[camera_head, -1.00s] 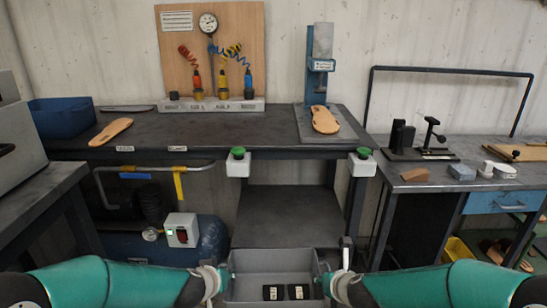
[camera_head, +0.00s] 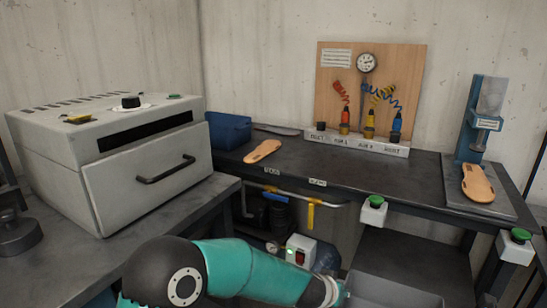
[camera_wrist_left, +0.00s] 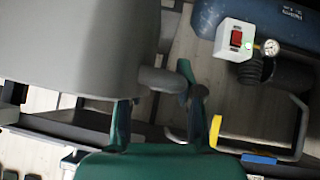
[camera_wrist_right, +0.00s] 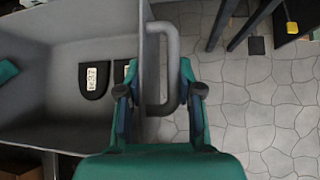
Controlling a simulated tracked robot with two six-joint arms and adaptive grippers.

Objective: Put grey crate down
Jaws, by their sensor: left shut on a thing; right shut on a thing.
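The grey crate (camera_head: 395,288) shows at the bottom right of the head view, cut off by the lower edge. My left gripper (camera_head: 345,291) is at its left end; in the left wrist view the left gripper (camera_wrist_left: 158,90) is shut on the handle of the crate (camera_wrist_left: 80,45). In the right wrist view my right gripper (camera_wrist_right: 160,92) is shut on the opposite handle of the crate (camera_wrist_right: 70,28). Dark pads with pale labels (camera_wrist_right: 91,78) lie inside the crate. My right gripper is outside the head view.
A grey oven-like machine (camera_head: 130,150) stands on the left bench. The dark back bench (camera_head: 330,170) carries a blue bin (camera_head: 228,130), tan soles (camera_head: 262,151) and a blue press (camera_head: 485,120). Green buttons (camera_head: 376,201) sit on its front edge. Tiled floor (camera_wrist_right: 260,100) is open beside the crate.

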